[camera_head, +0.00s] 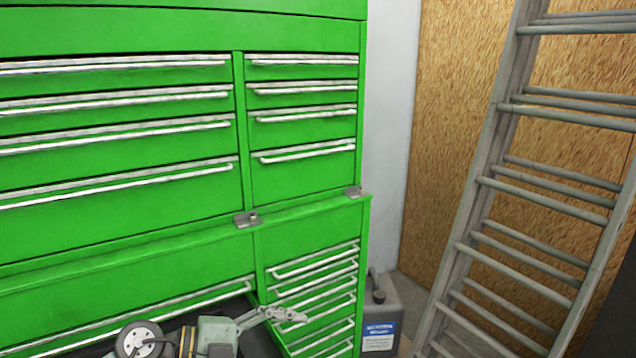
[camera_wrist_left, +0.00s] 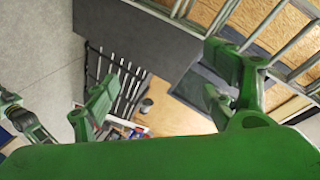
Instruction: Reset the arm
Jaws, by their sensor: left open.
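My left gripper (camera_head: 288,314) is at the bottom of the head view, in front of the lower part of a green tool chest (camera_head: 310,230). It seems to hold nothing. In the left wrist view its green fingers (camera_wrist_left: 158,88) are spread apart, with nothing between them but the distant background. My right gripper is not in view.
The tool chest has several drawers with silver handles and fills the left of the head view. A grey canister (camera_head: 379,312) with a blue and white label stands right of it. A metal ladder (camera_head: 490,180) leans at the right before a chipboard wall (camera_head: 450,110).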

